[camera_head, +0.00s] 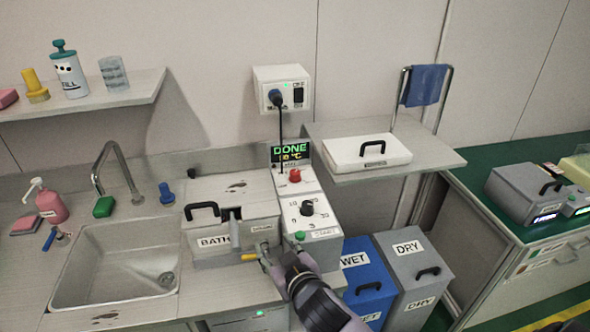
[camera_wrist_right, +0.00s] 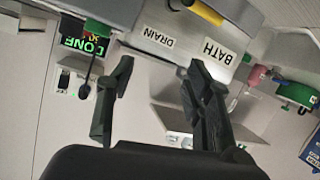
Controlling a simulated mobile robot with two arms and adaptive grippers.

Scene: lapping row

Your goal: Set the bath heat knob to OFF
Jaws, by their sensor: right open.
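The bath (camera_head: 238,240) is a grey lidded unit beside the sink. To its right, a white control box carries a black knob (camera_head: 307,208) with small marks around it and a green button (camera_head: 300,236). A red knob (camera_head: 294,174) sits behind, below a display (camera_head: 290,152) reading DONE and a °C value. I cannot read which knob is labelled heat or its setting. My right gripper (camera_head: 280,249) is open and empty, in front of the box and the bath's yellow drain handle (camera_head: 249,257). In the right wrist view its fingers (camera_wrist_right: 160,82) stand apart, touching nothing visible. My left gripper is not in view.
A sink (camera_head: 118,262) with a tap lies left. A wall outlet box (camera_head: 284,88) with a plugged cable hangs behind. A white lidded tray (camera_head: 367,151) rests on the right shelf. Blue WET (camera_head: 366,288) and grey DRY (camera_head: 420,268) bins stand at the right.

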